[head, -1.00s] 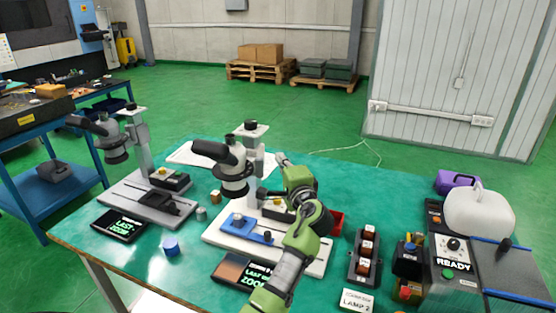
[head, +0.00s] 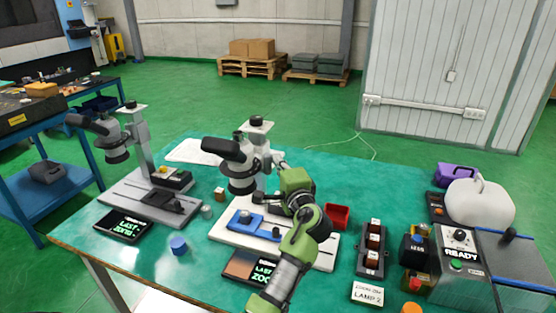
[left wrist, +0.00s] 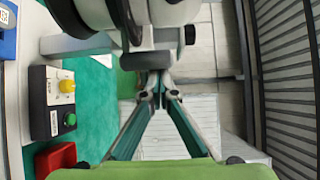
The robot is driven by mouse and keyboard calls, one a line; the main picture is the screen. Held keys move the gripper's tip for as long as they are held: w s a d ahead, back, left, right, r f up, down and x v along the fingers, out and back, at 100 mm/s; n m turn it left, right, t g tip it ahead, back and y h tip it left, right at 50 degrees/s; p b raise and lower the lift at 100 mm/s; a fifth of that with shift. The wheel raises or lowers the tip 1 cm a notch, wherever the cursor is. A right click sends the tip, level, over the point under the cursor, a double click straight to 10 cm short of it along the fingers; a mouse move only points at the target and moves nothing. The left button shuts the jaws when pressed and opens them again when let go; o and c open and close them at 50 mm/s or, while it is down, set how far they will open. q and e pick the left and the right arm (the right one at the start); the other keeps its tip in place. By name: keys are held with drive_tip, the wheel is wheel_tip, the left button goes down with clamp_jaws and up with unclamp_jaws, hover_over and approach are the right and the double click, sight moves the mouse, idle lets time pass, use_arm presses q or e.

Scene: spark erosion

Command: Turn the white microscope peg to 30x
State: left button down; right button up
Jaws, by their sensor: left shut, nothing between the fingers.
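The white-based microscope (head: 242,178) stands in the middle of the green table, with a dark eyepiece and a light column. My left gripper (head: 277,162) is at the right side of its head and column, shut and empty. In the left wrist view the fingertips (left wrist: 153,78) meet just under the microscope's head parts (left wrist: 165,12), where a black knob (left wrist: 190,35) sticks out to the right. I cannot tell which part is the peg, or whether the tips touch it. A dark display (head: 264,271) with zoom text lies in front, partly covered by my arm. My right gripper is not in view.
A second, grey microscope (head: 118,152) stands on the left with its own display (head: 124,225).

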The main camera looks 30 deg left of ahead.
use_arm(q)
drive_tip(key=s+m+t+h+p, duration=0.1)
drive_tip(key=p, duration=0.1)
drive_tip(key=s+m+t+h+p, duration=0.1)
drive_tip(key=t+h+p, duration=0.1)
drive_tip(key=shift+s+d+r+m, duration=0.15)
drive_tip(key=shift+s+d+m, duration=0.15)
drive_tip(key=shift+s+m, duration=0.1)
